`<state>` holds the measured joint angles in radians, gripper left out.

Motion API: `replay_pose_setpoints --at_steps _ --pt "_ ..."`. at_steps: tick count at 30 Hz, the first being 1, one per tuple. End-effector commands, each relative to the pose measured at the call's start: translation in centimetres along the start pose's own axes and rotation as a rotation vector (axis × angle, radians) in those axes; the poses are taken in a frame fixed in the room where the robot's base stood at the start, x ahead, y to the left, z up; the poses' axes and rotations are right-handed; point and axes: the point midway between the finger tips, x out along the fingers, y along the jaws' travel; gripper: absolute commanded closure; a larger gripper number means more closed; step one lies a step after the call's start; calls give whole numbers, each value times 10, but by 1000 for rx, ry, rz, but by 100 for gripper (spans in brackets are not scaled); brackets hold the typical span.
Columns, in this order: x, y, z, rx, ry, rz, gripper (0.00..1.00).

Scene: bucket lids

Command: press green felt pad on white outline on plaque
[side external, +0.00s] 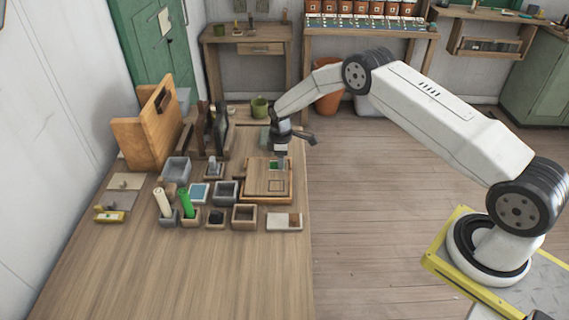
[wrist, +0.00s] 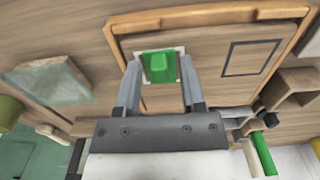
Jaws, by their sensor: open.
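The plaque (side external: 257,187) is a flat wooden board in an orange-brown frame; it also shows in the wrist view (wrist: 205,28). The green felt pad (wrist: 158,66), with a lighter raised grip, appears over the white outline (wrist: 181,51), whose edges show around it. The pad is partly visible in the side view (side external: 273,165). My gripper (wrist: 160,76) is open, its fingers on either side of the pad with gaps visible. From the side, my gripper (side external: 280,152) is low over the plaque's far part. Whether the pad lies fully flat cannot be told.
A dark square outline (wrist: 250,58) is on the same plaque, with no pad on it. Small trays and boxes (side external: 244,216) stand left of and in front of the plaque. A green cup (side external: 260,107) stands behind. The table's front (side external: 190,275) is clear.

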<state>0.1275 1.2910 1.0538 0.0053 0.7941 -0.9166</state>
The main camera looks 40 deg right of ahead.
Motion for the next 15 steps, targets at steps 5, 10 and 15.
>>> replay_pose_setpoints --at_steps 5,10,15 --pt "-2 0 0 0 0 0 49" --pt "-10 1 0 0 1 2 49" --pt "-20 0 0 0 1 2 49"
